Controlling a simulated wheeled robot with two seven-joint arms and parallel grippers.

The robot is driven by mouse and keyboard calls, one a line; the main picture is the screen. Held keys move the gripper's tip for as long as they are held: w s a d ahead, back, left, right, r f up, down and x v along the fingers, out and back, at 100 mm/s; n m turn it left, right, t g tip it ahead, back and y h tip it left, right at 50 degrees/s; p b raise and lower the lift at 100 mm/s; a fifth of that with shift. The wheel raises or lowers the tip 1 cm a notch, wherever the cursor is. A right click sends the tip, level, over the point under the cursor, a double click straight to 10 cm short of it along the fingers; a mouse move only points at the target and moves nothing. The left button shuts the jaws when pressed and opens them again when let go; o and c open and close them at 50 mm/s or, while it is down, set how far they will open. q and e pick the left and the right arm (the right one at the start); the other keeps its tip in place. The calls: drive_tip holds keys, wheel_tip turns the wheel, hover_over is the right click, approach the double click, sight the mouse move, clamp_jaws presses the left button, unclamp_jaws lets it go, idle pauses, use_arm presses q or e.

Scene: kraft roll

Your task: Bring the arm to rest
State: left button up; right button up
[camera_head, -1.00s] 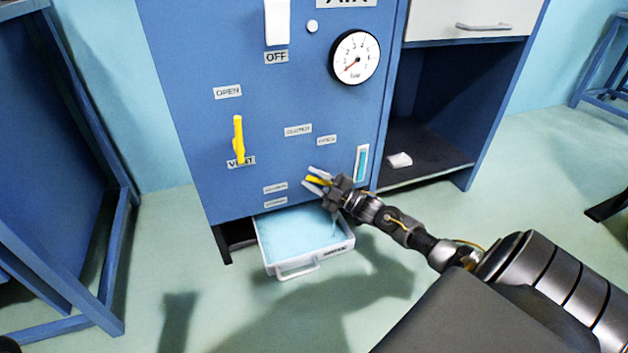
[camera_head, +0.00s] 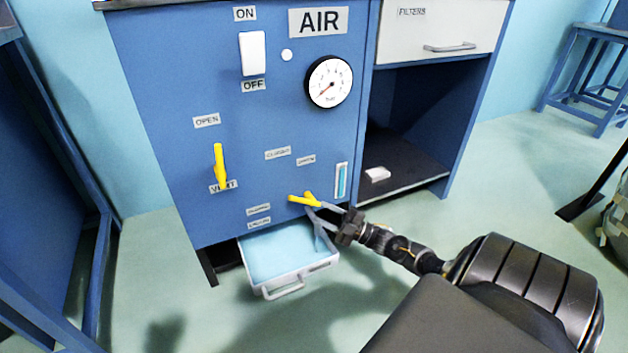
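My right gripper (camera_head: 318,209) comes in from the lower right. Its two grey fingers are spread apart and nothing shows held between them. The fingertips are beside the right end of a small yellow lever (camera_head: 303,199) low on the blue AIR panel (camera_head: 180,80). I cannot tell whether they touch it. My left gripper is not in view.
A white drawer with a pale blue inside (camera_head: 278,249) stands out below the panel, under my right gripper. A yellow handle (camera_head: 219,166) points down at VENT. A gauge (camera_head: 328,82) and white switch (camera_head: 253,54) are above. An open shelf (camera_head: 415,180) is right.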

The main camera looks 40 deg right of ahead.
drive_tip(key=shift+s+d, duration=0.1)
drive_tip(key=shift+s, duration=0.15)
idle(0.4)
